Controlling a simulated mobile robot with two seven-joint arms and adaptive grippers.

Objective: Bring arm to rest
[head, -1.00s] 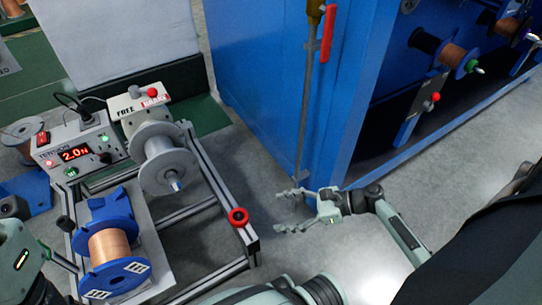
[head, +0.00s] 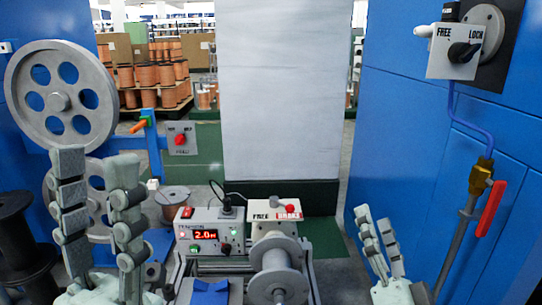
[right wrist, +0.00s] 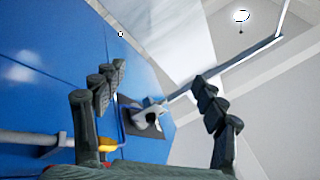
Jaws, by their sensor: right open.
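My left gripper (head: 97,175) stands upright at the left of the head view, its two grey fingers pointing up with a gap between them; it looks open and empty. My right gripper (head: 379,222) is at the lower right of the head view, fingers pointing up and slightly left, in front of the floor and the blue cabinet's edge. In the right wrist view its fingers (right wrist: 160,83) are wide apart with nothing between them. The arm links below both grippers are mostly cut off by the head view's lower edge.
The tension box (head: 209,236) reading 2.0 and a grey spool (head: 277,278) with a FREE/BRAKE switch stand between the grippers. A blue cabinet (head: 405,150) with a red-handled valve (head: 491,210) stands right. A large grey pulley (head: 60,60) and a black spool (head: 22,240) are left.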

